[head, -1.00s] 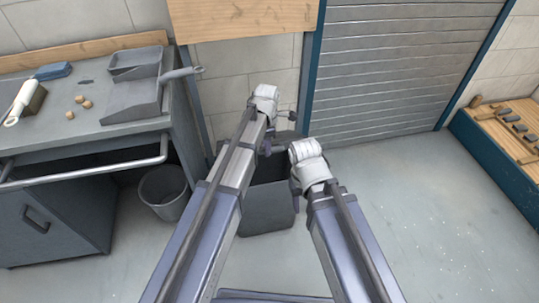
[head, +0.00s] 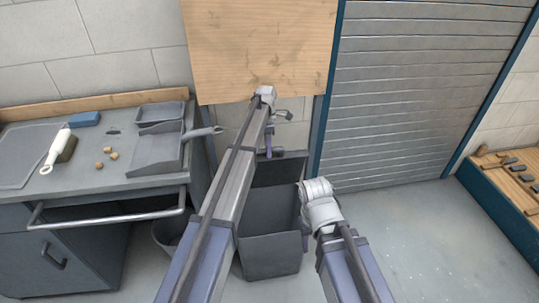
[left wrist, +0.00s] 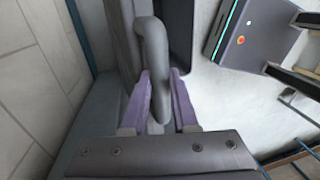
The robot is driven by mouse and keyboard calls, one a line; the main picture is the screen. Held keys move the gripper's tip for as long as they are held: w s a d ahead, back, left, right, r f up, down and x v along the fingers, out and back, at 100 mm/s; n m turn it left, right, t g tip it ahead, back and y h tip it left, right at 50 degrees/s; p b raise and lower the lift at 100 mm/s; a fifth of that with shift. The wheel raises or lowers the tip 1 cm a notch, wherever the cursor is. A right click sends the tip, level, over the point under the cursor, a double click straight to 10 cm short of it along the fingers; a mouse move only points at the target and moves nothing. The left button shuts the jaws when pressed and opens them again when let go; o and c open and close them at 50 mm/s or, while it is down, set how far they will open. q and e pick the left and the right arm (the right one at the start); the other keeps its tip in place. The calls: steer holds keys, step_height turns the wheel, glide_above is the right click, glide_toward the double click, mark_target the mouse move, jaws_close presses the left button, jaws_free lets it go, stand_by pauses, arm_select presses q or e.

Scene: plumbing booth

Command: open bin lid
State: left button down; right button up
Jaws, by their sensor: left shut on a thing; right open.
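The dark grey bin (head: 270,257) stands on the floor in front of the wall in the head view. Its lid (head: 282,172) is tilted up at the back, and the dark inside shows. My left gripper (head: 269,148) is at the lid's upper edge. In the left wrist view, the purple fingers of my left gripper (left wrist: 160,103) are shut on the grey bent lid handle (left wrist: 152,42). My right gripper (head: 304,232) is open by the bin's right side, mostly hidden behind its own wrist.
A grey workbench (head: 150,182) with a rail stands at the left, holding a dustpan (head: 160,153) and a brush (head: 52,152). A small round bucket (head: 166,232) is beside it. A wooden board (head: 262,45) hangs above the bin.

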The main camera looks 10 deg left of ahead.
arm_select(q)
steer(key=shift+w, duration=0.25)
steer(key=c, duration=0.7)
jaws_free()
steer(key=r+p, duration=0.2)
steer(key=w+r+p, duration=0.1)
steer(key=r+p, duration=0.4)
steer(key=shift+w+a+r+p, duration=0.2)
steer(key=shift+a+r+p, duration=0.1)
steer(key=shift+p, duration=0.1)
